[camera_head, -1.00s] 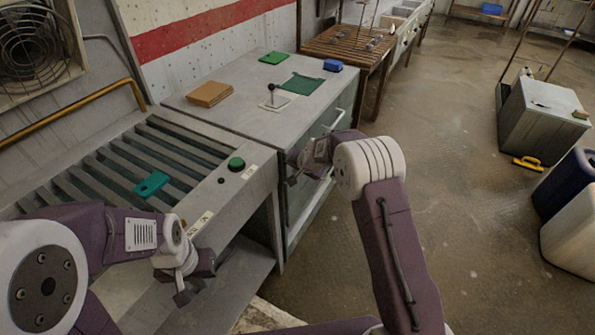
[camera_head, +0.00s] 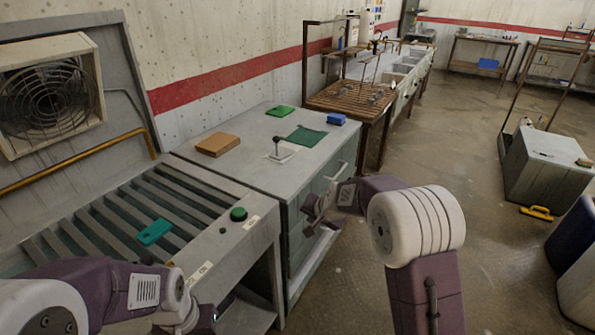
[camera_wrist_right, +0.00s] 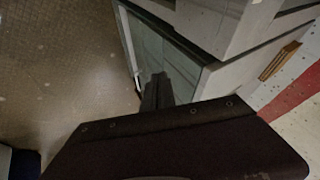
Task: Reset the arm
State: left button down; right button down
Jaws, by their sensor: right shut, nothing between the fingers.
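My right arm reaches in from the lower right, with its large white joint in front of the floor. My right gripper (camera_head: 311,228) hangs in front of the grey-green cabinet (camera_head: 267,185), near its front face. It is shut and empty. In the right wrist view its dark fingers (camera_wrist_right: 157,88) lie together, with the cabinet front beyond them. Whether they touch the cabinet I cannot tell. My left arm lies low at the left, in front of the slatted roller table (camera_head: 60,243). Its wrist shows at the bottom edge, and its fingertips are cut off.
The cabinet top holds a brown block (camera_head: 218,145), a green pad (camera_head: 280,111), a dark green cloth (camera_head: 306,135), a blue block (camera_head: 337,119) and a small lever (camera_head: 277,147). A teal piece (camera_head: 154,231) lies on the slats. The floor (camera_head: 440,150) right of the cabinet is open.

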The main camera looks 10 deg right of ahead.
jog(key=w+d+p+v, duration=0.1)
jog(key=p+v, duration=0.7)
jog(key=v, duration=0.6)
jog(key=s+d+f+n+g+h+p, duration=0.1)
jog(key=s+f+n+g, duration=0.2)
jog(key=s, duration=0.8)
jog(key=s+d+f+n+g, duration=0.2)
jog(key=s+f+n+g, duration=0.1)
jog(key=s, duration=0.8)
jog(key=shift+s+d+h+p, duration=0.25)
jog(key=shift+s+h+p, duration=0.05)
jog(key=shift+h+p, duration=0.1)
